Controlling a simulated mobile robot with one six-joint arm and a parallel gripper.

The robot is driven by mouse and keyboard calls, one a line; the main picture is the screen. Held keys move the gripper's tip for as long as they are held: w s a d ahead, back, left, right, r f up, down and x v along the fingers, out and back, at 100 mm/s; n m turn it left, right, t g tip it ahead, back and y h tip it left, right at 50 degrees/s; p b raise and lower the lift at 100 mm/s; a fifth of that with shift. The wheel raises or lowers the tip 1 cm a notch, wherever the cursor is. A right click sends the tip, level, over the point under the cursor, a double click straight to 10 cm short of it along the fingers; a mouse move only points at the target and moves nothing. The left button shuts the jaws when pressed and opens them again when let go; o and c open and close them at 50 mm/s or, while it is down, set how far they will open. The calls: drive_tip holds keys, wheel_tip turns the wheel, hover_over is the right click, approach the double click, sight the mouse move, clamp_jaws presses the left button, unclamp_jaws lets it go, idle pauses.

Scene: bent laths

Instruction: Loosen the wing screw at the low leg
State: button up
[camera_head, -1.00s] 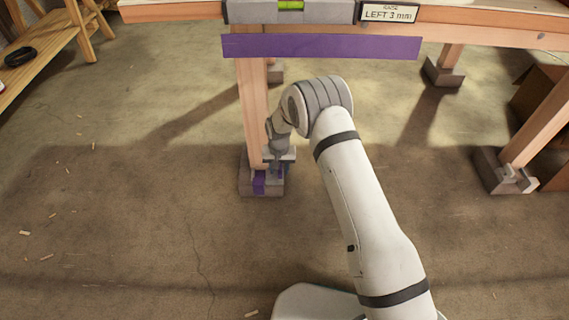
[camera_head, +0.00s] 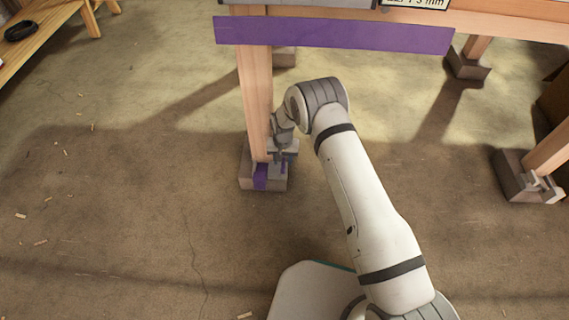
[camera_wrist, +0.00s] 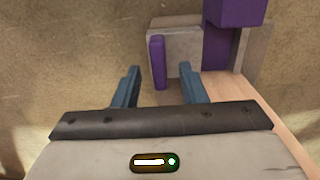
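The low leg (camera_head: 255,95) is a wooden post on a grey-brown foot block (camera_head: 245,178) with a purple band (camera_head: 261,177). In the wrist view the wing screw (camera_wrist: 158,62) is a narrow upright purple tab against a pale grey block (camera_wrist: 183,72). My gripper (camera_wrist: 158,72) is open, with one blue-grey finger on each side of the tab and a visible gap on both sides. Whether the tips reach past the tab in depth cannot be told. In the head view my gripper (camera_head: 282,162) is beside the leg, low over the foot; the screw is not clear there.
A long purple board (camera_head: 330,33) spans the top of the leg under the bench edge. Another leg foot (camera_head: 525,178) stands at right, one more (camera_head: 468,66) behind. A wooden shelf (camera_head: 50,25) is at upper left.

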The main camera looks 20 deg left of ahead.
wheel_tip(320, 180, down, 2)
drive_tip(key=shift+f, duration=0.1)
drive_tip(key=shift+d, duration=0.1)
clamp_jaws()
